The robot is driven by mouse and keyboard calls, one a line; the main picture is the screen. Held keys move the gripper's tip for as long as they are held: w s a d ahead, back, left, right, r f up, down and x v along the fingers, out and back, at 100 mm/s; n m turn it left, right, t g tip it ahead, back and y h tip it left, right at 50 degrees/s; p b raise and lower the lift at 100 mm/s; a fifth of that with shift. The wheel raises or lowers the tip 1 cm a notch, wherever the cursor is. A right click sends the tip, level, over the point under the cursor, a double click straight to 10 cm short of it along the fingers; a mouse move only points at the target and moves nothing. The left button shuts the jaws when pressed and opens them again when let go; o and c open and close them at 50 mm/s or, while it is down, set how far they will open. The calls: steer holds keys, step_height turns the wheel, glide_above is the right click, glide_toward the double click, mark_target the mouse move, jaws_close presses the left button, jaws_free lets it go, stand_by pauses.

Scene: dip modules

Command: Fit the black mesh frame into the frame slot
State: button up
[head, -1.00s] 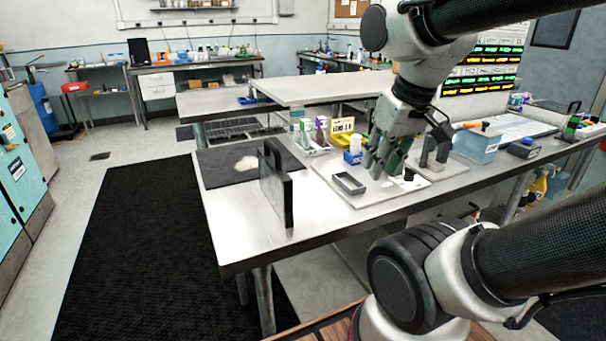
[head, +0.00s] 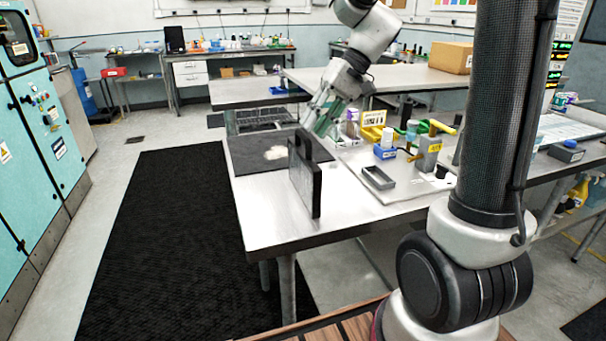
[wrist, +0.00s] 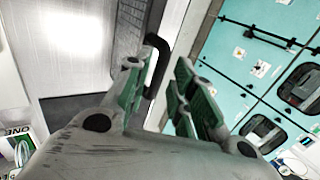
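The black mesh frame (head: 304,185) stands upright on the metal table, with a loop handle on its top edge. Its mesh panel (wrist: 127,38) and black handle (wrist: 155,55) show in the wrist view. My gripper (head: 322,122) is above the table beside the frame's top. In the wrist view my gripper (wrist: 158,75) is open, its green-padded fingers spread with the handle showing between them; contact cannot be told. A small grey open rectangular holder (head: 379,178), which may be the frame slot, lies right of the frame and looks empty.
A dark mat (head: 245,153) with a pale patch lies behind the frame. Bottles, a yellow bin (head: 372,127), a blue-based white bottle (head: 386,143) and a grey-yellow fixture (head: 428,153) crowd the right. The table's front left is clear.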

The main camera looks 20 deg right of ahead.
mark_target(306, 136)
steer(key=x, duration=0.5)
steer(key=shift+s, duration=0.15)
steer(key=shift+r, duration=0.1)
jaws_close()
